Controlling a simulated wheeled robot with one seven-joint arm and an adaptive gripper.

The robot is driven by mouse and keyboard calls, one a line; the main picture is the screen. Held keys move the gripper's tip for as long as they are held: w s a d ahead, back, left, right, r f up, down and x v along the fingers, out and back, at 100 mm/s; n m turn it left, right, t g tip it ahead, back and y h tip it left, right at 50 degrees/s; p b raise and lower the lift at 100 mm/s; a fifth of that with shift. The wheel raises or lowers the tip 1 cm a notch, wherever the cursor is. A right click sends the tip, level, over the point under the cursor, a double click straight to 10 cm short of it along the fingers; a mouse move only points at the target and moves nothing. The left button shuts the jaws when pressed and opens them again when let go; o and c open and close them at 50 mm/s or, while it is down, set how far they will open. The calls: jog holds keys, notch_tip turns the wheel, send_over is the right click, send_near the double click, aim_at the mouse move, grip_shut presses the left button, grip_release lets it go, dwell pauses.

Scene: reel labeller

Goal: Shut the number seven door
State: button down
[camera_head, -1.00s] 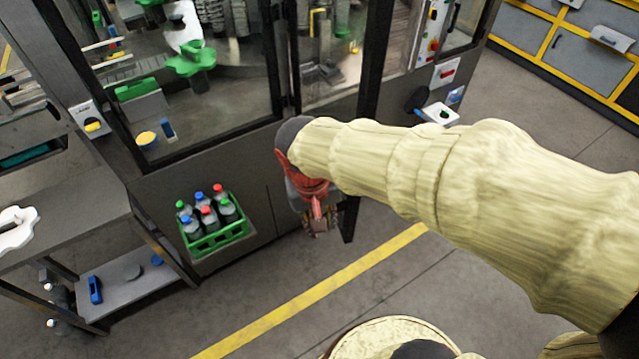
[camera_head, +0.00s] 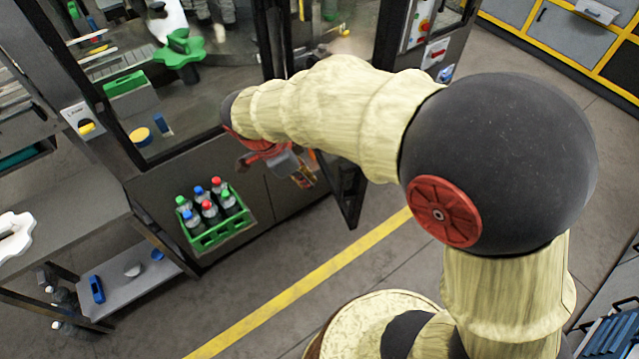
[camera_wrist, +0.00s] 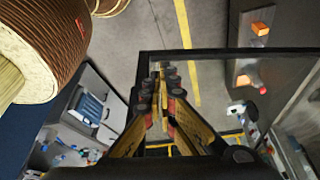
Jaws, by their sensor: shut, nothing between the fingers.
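A dark-framed glass door (camera_head: 352,205) stands swung out from the machine front in the head view, partly hidden behind my arm. No number is readable on it. Its black frame (camera_wrist: 225,54) also crosses the wrist view, with see-through glass inside it. My gripper (camera_head: 303,178) is low in front of the machine, just left of the door's lower part in the head view. In the wrist view my gripper (camera_wrist: 160,80) is shut and empty, its fingertips close to the frame's corner. I cannot tell whether they touch the frame.
A grey side table (camera_head: 75,225) stands at the left. The floor with a yellow line (camera_head: 310,285) is clear in front. Grey cabinets (camera_head: 560,40) stand at the back right.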

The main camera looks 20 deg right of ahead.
jog(key=d+f+p, duration=0.1)
jog(key=d+f, duration=0.6)
jog(key=f, duration=0.1)
jog(key=shift+w+d+f, duration=0.15)
jog(key=shift+d+f, duration=0.05)
jog(key=shift+f, duration=0.05)
jog(key=shift+d, duration=0.15)
